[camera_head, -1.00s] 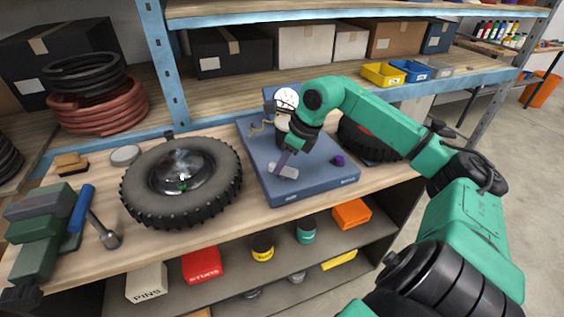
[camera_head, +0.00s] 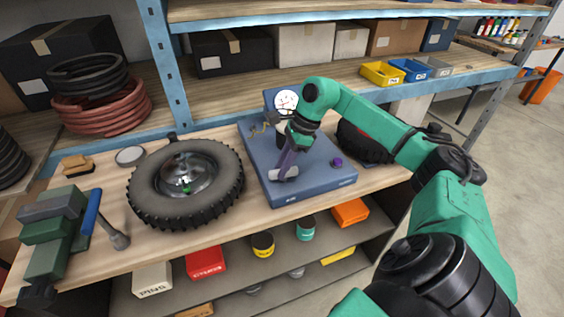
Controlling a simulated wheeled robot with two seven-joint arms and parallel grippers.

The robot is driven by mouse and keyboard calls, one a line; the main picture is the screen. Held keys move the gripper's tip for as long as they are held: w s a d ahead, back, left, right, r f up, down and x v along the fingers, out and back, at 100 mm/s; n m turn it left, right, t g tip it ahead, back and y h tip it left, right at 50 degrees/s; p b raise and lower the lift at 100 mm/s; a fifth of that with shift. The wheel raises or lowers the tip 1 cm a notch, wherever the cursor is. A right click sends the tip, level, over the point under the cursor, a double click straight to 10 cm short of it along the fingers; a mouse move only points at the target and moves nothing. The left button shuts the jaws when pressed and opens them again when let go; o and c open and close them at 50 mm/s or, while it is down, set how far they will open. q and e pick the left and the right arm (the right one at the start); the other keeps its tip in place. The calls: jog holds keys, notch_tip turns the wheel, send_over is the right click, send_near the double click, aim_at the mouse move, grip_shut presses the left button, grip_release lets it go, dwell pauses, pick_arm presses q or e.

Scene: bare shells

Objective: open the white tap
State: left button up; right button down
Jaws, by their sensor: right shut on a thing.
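The white tap (camera_head: 287,175) is a small pale handle on the blue board (camera_head: 325,177) in the middle of the bench. My right gripper (camera_head: 286,167) reaches down from the right. Its purple-grey fingers are shut on the tap and hide part of it. A round white gauge (camera_head: 286,101) stands behind, at the back of the board.
A purple knob (camera_head: 337,162) sits on the board to the right of the tap. A wheel with a black tyre (camera_head: 150,202) lies to the left. A green vice (camera_head: 55,232) and a hammer (camera_head: 117,239) are farther left.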

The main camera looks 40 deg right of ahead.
jog(key=shift+r+n, duration=0.15)
jog(key=shift+n, duration=0.45)
jog(key=shift+g, duration=0.3)
jog(key=c, duration=0.7)
grip_release()
jog(key=v, duration=0.5)
jog(key=shift+d+r+b, duration=0.1)
jog(key=shift+d+b, duration=0.1)
jog(key=shift+b, duration=0.2)
jog(key=p+v, duration=0.1)
jog(key=v, duration=0.8)
jog(key=shift+s+d, duration=0.1)
